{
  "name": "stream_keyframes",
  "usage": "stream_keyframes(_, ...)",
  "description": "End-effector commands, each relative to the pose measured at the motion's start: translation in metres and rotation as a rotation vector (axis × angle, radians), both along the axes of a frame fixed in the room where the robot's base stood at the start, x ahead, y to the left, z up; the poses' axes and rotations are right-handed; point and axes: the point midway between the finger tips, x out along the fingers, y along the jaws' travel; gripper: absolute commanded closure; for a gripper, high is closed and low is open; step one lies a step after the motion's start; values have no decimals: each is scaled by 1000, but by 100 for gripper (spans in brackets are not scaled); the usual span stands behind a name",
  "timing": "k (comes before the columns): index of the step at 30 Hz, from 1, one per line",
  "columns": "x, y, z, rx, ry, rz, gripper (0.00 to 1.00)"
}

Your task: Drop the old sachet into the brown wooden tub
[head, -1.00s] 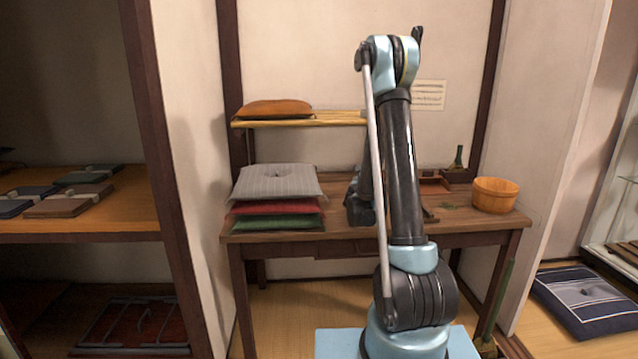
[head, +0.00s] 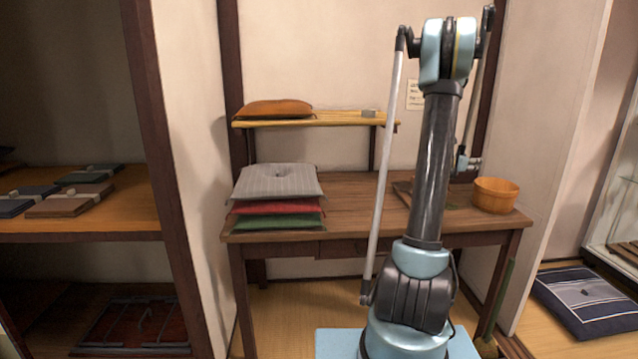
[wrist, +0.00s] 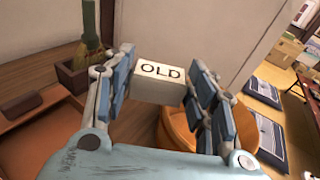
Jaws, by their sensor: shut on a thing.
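A pale sachet (wrist: 160,84) marked "OLD" is held between the fingers of my gripper (wrist: 165,92) in the wrist view. My gripper is shut on it. The brown wooden tub (head: 495,194) stands on the right end of the wooden table in the head view. In the wrist view the tub (wrist: 182,140) lies below and beyond the sachet, partly hidden by the right finger and the sachet. The sachet is above the tub's level; the exact gap cannot be told.
The wooden table (head: 345,205) holds a cushion stack (head: 277,183) at left. A raised shelf (head: 330,121) bears an orange cushion (head: 274,109). A bottle in a dark box (wrist: 80,72) stands near the wall left of the gripper. A wall rises close behind the table.

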Motion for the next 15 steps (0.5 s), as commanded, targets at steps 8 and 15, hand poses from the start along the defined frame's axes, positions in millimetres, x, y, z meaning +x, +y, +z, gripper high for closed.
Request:
stream_keyframes(8, -44, -82, 30, -1, -1, -140, 61)
stream_keyframes(15, -55, -100, 34, -1, -1, -171, 61)
